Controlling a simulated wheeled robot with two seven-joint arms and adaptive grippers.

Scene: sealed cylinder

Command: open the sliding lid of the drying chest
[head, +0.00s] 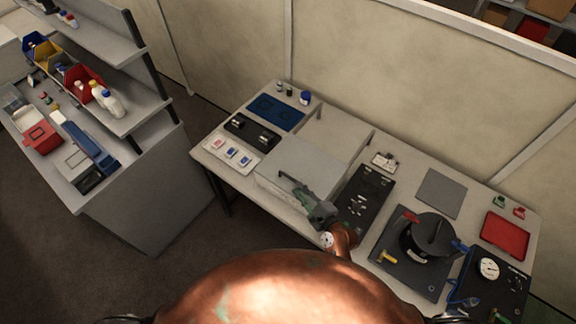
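The drying chest (266,186) is a pale grey box on the table, left of the picture's middle. Its flat lid (305,160) is the same pale grey. A second pale grey surface (345,132) shows just behind it, and I cannot tell how the two join. My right gripper (284,177) reaches over the near edge of the lid, its fingers pointing left and away. I cannot tell whether it touches the lid or whether its fingers are open or shut. No handle on the lid can be made out. My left gripper is not in view.
Left of the chest lie a white tray with small items (231,153), a black tray (252,132) and a blue mat (275,112). To its right are a black panel (366,195), a round black vessel (428,236) and a red tray (506,236). A shelved bench (150,200) stands at left.

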